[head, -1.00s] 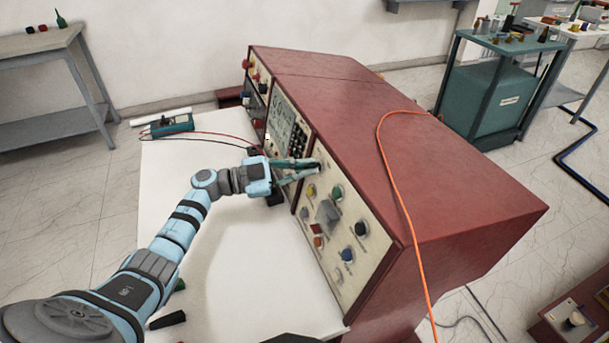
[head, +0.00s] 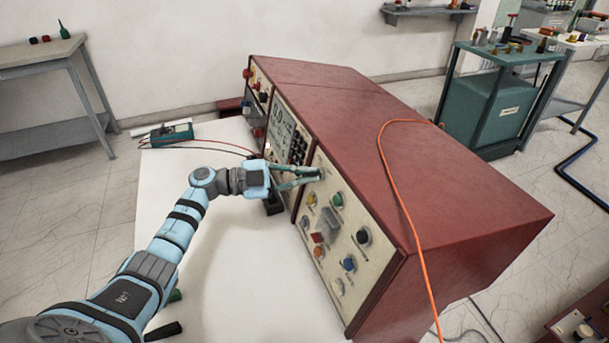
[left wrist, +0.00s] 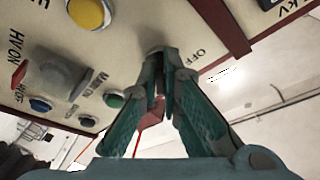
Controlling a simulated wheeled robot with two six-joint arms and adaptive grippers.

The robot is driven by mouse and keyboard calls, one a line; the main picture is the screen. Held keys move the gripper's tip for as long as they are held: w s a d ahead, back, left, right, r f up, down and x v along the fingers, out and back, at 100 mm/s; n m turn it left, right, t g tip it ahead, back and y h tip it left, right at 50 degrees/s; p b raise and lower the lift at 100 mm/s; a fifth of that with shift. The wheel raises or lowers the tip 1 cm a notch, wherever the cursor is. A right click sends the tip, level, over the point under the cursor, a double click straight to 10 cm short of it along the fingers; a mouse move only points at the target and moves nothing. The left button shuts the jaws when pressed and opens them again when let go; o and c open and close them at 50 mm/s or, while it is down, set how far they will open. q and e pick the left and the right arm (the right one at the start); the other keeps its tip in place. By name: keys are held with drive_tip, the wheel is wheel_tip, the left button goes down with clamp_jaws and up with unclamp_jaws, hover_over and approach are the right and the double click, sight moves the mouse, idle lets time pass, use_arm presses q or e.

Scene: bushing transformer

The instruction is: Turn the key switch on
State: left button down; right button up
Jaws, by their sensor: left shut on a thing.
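The key switch (left wrist: 158,52) is on the cream front panel of the red cabinet; its metal collar shows just beyond the fingertips in the left wrist view, beside the printed word OFF. My left gripper (head: 316,173) is at the upper part of this panel. In the left wrist view its green fingers (left wrist: 160,78) converge and are shut on the key switch. The fingers hide most of the key, so its exact angle cannot be told. My right gripper is not in view.
Below the key switch are several coloured knobs and buttons, with a grey lever (head: 328,217) among them. An orange cable (head: 412,225) lies over the red cabinet (head: 400,150). A multimeter (head: 172,133) lies on the white table (head: 235,290), whose front part is mostly clear.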

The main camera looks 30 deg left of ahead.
use_arm(q)
drive_tip(key=c, duration=1.8)
unclamp_jaws()
drive_tip(key=v, duration=1.2)
